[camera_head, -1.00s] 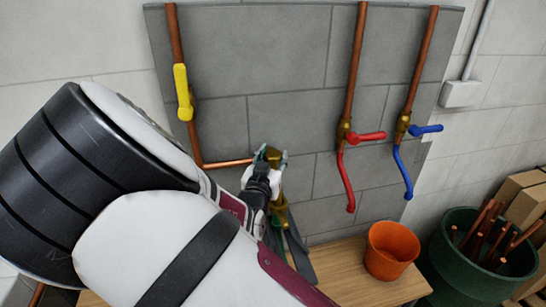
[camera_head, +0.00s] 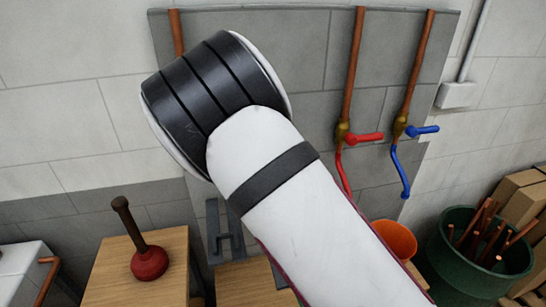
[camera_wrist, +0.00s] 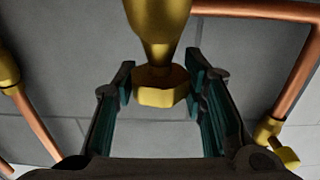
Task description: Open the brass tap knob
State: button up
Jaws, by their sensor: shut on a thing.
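The brass tap knob (camera_wrist: 160,92) shows in the wrist view as a faceted end with a tapered brass body above it. My gripper (camera_wrist: 158,70) has its teal-padded fingers on both sides of the brass and is shut on the knob. In the head view my arm hides both the knob and my gripper.
A red lever (camera_head: 365,138) and a blue lever (camera_head: 422,130) sit on copper pipes to the right. An orange bucket (camera_head: 394,240), a green bin (camera_head: 468,265) with copper pipes, and a plunger (camera_head: 149,262) stand below. Copper pipe (camera_wrist: 255,9) runs near my fingers.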

jog(key=n+y, duration=0.1)
jog(key=n+g+y, duration=0.1)
jog(key=y, duration=0.2)
jog(key=shift+w+d+r+n+g, duration=0.1)
jog(key=shift+d+n+g, duration=0.2)
jog(key=shift+n, duration=0.1)
jog(key=n+g+y+b, duration=0.1)
jog(key=n+g+y, duration=0.2)
jog(key=y, duration=0.1)
jog(key=shift+w+n+g+y, duration=0.1)
jog(key=shift+n+g+y, duration=0.2)
jog(key=n+g+y+b, duration=0.2)
jog(key=n+g+y, duration=0.1)
jog(key=g, duration=0.1)
jog(key=shift+a+n+g, duration=0.15)
jog(key=shift+n+g, duration=0.25)
jog(key=shift+a+n+g+y+b, duration=0.1)
jog(key=shift+n+g+y+b, duration=0.55)
jog(key=shift+g, duration=0.45)
jog(key=o, duration=1.2)
jog(key=shift+c, duration=0.2)
